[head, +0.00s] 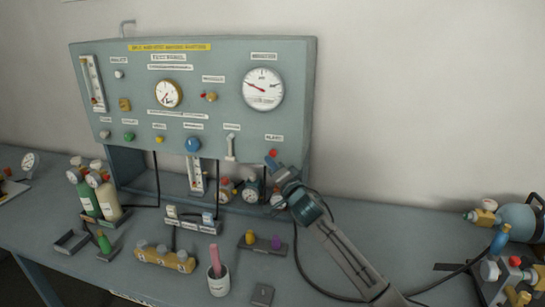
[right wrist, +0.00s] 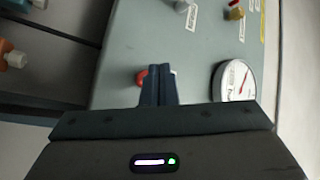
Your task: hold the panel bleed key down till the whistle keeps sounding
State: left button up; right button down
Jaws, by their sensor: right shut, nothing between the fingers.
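The grey-green test panel (head: 225,110) stands upright at the back of the bench. A small red key (head: 271,153) is at its lower right corner, under a label too small to read surely. My right gripper (head: 279,168) is shut and empty, with its tips close to this red key. In the right wrist view the shut fingers (right wrist: 159,88) point at the panel face, and a red part (right wrist: 141,76) shows just left of them. The fingers hide some of it, so I cannot tell whether they touch or press it. My left gripper is not in view.
A large white gauge (head: 263,89) and a yellow-rimmed gauge (head: 169,94) are on the panel. Cylinders (head: 88,197), a yellow block (head: 165,258) and a cup (head: 218,280) stand on the bench. A blue-grey tank (head: 520,220) lies at right. Hoses run along the bench.

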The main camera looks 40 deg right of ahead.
jog(key=s+a, duration=0.2)
jog(key=shift+s+a+b, duration=0.2)
jog(key=shift+a+b, duration=0.2)
dwell(0.4)
